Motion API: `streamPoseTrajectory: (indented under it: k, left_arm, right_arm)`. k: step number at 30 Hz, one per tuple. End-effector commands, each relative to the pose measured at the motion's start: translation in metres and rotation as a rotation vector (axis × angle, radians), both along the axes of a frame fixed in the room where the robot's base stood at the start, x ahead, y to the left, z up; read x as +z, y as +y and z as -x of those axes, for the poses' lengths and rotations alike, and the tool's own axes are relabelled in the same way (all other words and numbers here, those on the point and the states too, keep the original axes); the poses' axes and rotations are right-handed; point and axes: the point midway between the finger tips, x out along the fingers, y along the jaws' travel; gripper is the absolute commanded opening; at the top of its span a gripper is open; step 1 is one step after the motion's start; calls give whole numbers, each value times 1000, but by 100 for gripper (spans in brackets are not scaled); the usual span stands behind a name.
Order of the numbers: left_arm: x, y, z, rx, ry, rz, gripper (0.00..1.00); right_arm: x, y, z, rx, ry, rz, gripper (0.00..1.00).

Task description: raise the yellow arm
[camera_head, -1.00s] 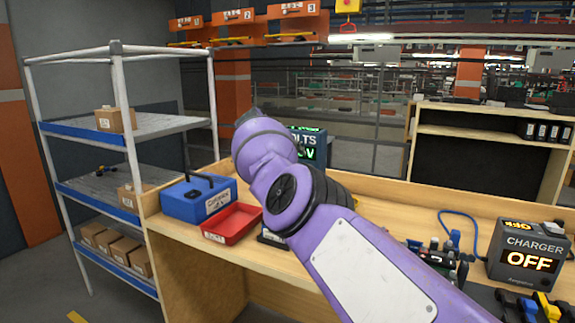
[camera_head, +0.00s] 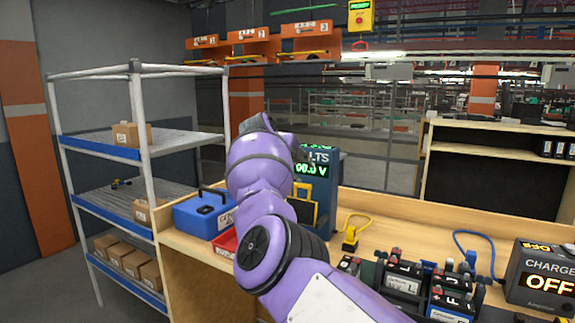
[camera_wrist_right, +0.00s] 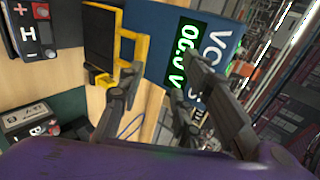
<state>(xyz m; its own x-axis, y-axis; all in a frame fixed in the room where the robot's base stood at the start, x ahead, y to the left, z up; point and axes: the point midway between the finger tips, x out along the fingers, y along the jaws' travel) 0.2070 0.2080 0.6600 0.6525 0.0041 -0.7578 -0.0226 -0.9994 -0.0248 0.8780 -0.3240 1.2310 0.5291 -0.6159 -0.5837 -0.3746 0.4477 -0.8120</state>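The yellow arm (camera_wrist_right: 139,48) shows in the right wrist view as a bent yellow bar beside a dark plate, in front of the blue volt tester (camera_wrist_right: 155,20). In the head view the tester (camera_head: 325,190) stands on the bench, partly hidden by my purple right arm; its green display appears to read 00.0 V. My right gripper (camera_wrist_right: 158,66) is open with nothing seen between its fingers. One finger overlaps the lower end of the yellow arm in the wrist view; I cannot tell whether they touch. My left gripper is not in view.
A blue toolbox (camera_head: 203,213) and red tray (camera_head: 226,243) are left of the tester. Several batteries (camera_head: 404,277) and a charger reading OFF (camera_head: 543,272) are to the right. A yellow plug (camera_head: 350,240) lies behind the batteries. A metal shelf (camera_head: 150,140) stands left.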

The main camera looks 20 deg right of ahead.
Motion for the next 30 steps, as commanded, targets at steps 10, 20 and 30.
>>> streamPoseTrajectory:
  k: [10, 20, 30]
  left_arm:
    - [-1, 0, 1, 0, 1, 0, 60]
    - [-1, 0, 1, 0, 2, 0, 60]
    - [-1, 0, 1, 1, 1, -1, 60]
  right_arm:
    - [28, 41, 31, 4, 10, -4, 32]
    - [33, 47, 37, 3, 12, -6, 32]
    - [33, 47, 36, -7, -3, -13, 32]
